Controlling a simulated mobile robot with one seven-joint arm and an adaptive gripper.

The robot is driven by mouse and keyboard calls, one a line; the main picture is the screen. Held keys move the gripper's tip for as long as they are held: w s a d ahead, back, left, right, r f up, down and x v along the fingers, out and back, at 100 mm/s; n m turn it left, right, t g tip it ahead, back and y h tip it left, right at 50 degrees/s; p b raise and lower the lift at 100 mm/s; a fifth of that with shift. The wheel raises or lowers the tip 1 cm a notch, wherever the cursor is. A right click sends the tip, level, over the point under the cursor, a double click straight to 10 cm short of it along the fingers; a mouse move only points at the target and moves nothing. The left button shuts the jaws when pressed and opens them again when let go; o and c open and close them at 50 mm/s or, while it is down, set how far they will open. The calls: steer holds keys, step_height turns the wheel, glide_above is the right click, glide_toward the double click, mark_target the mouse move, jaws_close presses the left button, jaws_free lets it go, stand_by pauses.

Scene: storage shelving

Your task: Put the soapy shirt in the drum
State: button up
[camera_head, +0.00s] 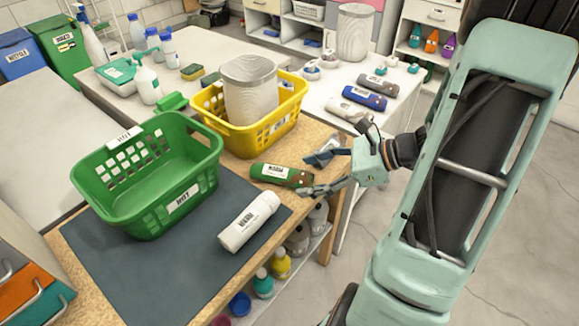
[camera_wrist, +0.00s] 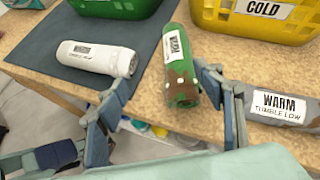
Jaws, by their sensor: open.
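A green rolled shirt (camera_head: 270,172) with a white WARM label lies on the wooden tabletop. In the wrist view the green roll (camera_wrist: 177,60) shows white spots like suds and a brown patch at its near end. My gripper (camera_head: 307,175) is open, with its fingers spread on either side of that near end; I cannot tell whether they touch it. A similar cylinder (camera_head: 354,33) stands farther back.
A white roll (camera_head: 248,222) lies on the dark mat near the front edge. A green HOT basket (camera_head: 150,180) stands left. Grey and blue rolls (camera_head: 364,97) lie on the white table behind. Bottles (camera_head: 148,80) stand at the back left. Coloured bottles fill a shelf below.

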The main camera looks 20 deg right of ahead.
mark_target(285, 169)
steer(key=shift+a+r+g+h+p, duration=0.4)
steer(key=shift+a+r+g+p, duration=0.15)
steer(key=shift+r+g+p, duration=0.25)
steer(key=shift+w+a+r+g+h+p, duration=0.15)
steer(key=shift+a+r+g+h+p, duration=0.1)
steer(key=shift+g+h+p, duration=0.35)
steer(key=w+r+h+p, duration=0.2)
steer(key=w+r+m+h+p, duration=0.1)
steer(key=w+r+h+p, duration=0.1)
steer(key=p, duration=0.1)
steer(key=shift+w+r+m+g, duration=0.1)
steer(key=shift+r+m+g, duration=0.2)
steer(key=shift+g, duration=0.1)
steer(key=x, duration=0.6)
steer(key=shift+d, duration=0.1)
steer(key=x, duration=0.3)
steer(key=b+x, duration=0.1)
steer(key=x, duration=0.1)
steer(key=shift+s+d+f, duration=0.2)
steer(key=shift+d, duration=0.1)
steer(key=c, duration=1.5)
steer(key=shift+r, duration=0.1)
